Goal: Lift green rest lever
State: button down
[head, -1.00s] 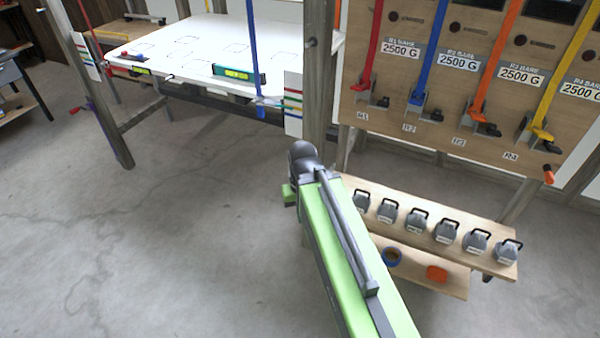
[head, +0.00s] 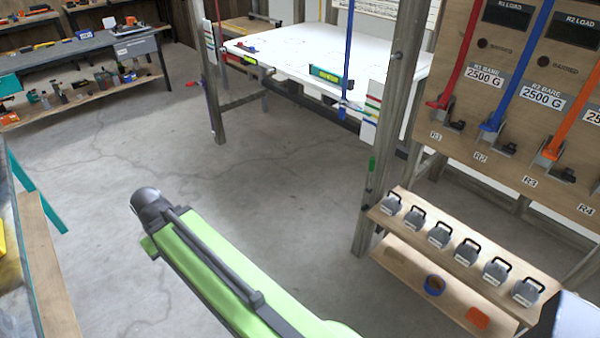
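A small green piece (head: 372,163), which looks like the green rest lever, sits on the front wooden post (head: 388,130) of the white-topped frame. It is small, and I cannot tell its exact angle. My green arm link with a dark rounded joint crosses the lower middle of the head view, left of that post and apart from it. My gripper is not in view, so its fingers and their state are hidden.
A shelf with several grey weights (head: 440,234) stands right of the post, below a board of coloured straps (head: 520,100). The white tabletop (head: 300,50) is behind. A workbench (head: 80,50) is at back left. Open concrete floor (head: 270,170) lies between.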

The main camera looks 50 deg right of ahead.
aim_at(372, 159)
jog(key=u, duration=0.25)
jog(key=k, duration=0.1)
jog(key=u, duration=1.85)
jog(key=k, duration=1.2)
jog(key=z, duration=0.55)
jog(key=i, duration=1.05)
jog(key=u, duration=0.05)
